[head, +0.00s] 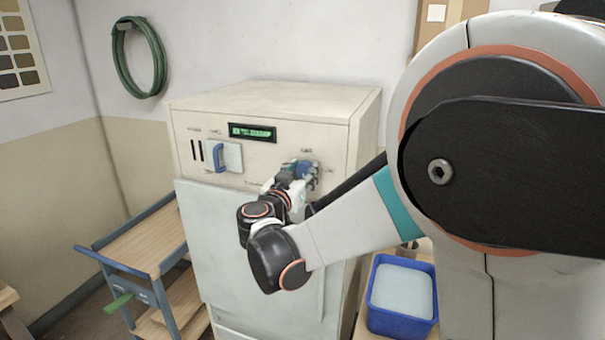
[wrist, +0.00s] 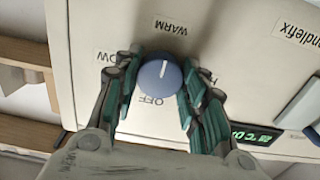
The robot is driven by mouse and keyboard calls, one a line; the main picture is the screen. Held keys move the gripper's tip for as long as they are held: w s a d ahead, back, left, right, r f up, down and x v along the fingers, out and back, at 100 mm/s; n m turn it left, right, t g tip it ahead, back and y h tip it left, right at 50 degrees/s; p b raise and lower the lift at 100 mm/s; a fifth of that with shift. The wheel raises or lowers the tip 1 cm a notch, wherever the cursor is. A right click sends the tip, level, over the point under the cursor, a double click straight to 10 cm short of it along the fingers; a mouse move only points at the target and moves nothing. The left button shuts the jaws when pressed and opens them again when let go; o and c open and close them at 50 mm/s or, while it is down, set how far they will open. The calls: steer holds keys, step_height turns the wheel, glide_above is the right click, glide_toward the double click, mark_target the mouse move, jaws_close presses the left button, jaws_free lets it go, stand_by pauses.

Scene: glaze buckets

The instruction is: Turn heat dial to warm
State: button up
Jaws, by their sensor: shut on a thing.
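The heat dial (wrist: 158,83) is a round blue-grey knob with a white pointer line, on the cream front panel of a large cabinet. In the wrist view the line points up, toward the label WARM (wrist: 171,27), which reads upside down. The label OFF (wrist: 151,100) is on the opposite side. Labels to the left and right are partly hidden by the fingers. My gripper (wrist: 160,88) has its teal-padded fingers on both sides of the dial, shut on it. In the head view my gripper (head: 301,172) is at the panel's right and mostly hides the dial.
The cabinet (head: 260,110) has a green-lit display (head: 252,132) and a blue handle (head: 218,157) left of the dial. A blue-framed wooden trolley (head: 140,245) stands at its left. A blue bin (head: 402,292) stands at the right. A green hose (head: 120,60) hangs on the wall.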

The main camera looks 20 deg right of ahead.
steer(key=shift+f, duration=0.1)
stand_by(0.3)
steer(key=o, duration=1.1)
